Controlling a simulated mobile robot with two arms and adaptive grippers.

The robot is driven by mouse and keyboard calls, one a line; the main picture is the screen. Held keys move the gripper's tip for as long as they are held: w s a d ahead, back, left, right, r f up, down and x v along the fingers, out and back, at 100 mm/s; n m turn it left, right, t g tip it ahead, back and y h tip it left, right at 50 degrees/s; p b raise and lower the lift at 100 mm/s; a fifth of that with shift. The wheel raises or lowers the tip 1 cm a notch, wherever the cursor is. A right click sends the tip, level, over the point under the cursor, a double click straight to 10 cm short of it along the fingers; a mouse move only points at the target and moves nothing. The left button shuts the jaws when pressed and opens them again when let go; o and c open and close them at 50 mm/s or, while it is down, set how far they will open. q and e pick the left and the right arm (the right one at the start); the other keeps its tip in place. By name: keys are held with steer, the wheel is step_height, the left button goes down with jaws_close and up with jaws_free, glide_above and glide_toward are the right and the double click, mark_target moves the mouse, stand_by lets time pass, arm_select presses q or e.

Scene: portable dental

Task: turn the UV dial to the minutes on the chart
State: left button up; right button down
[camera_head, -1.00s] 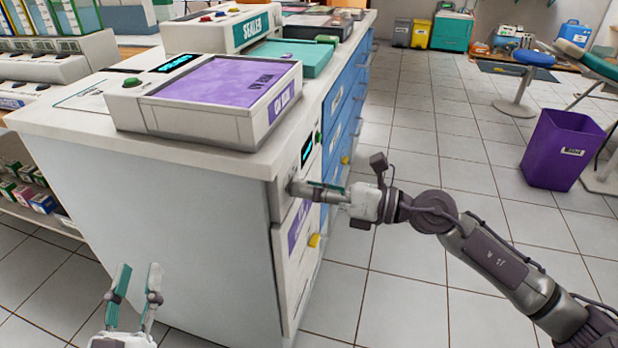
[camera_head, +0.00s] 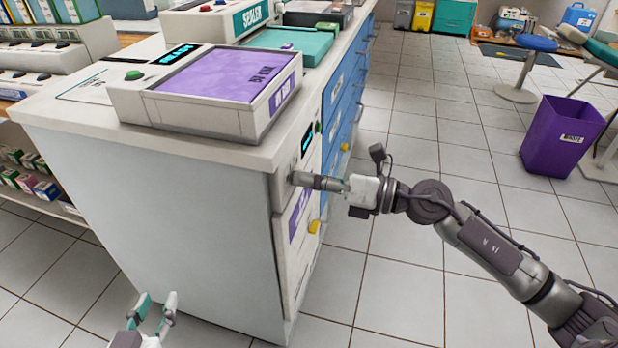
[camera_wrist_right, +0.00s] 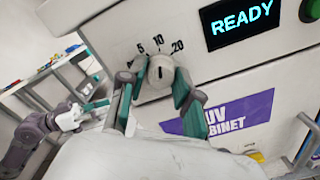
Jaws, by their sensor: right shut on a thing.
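The UV dial (camera_wrist_right: 162,82) is a pale round knob on the cabinet's front, with 5, 10 and 20 readable above it; I cannot tell exactly where it points. My right gripper (camera_wrist_right: 160,94) has its green-padded fingers on either side of the knob, shut on it. In the head view, the right gripper (camera_head: 298,180) reaches the cabinet's front face, and the dial is hidden there. My left gripper (camera_head: 157,302) is open and empty, low at the left before the cabinet's side. I cannot make out the minutes chart.
A lit READY display (camera_wrist_right: 243,22) and a green button (camera_wrist_right: 311,8) are above the dial. A purple UV cabinet label (camera_wrist_right: 222,120) is below. A purple-topped device (camera_head: 222,75) stands on the counter. A purple bin (camera_head: 562,137) stands on the open floor at right.

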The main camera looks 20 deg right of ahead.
steer(key=c, duration=0.8)
jaws_free()
steer(key=shift+d, duration=0.1)
steer(key=v, duration=1.2)
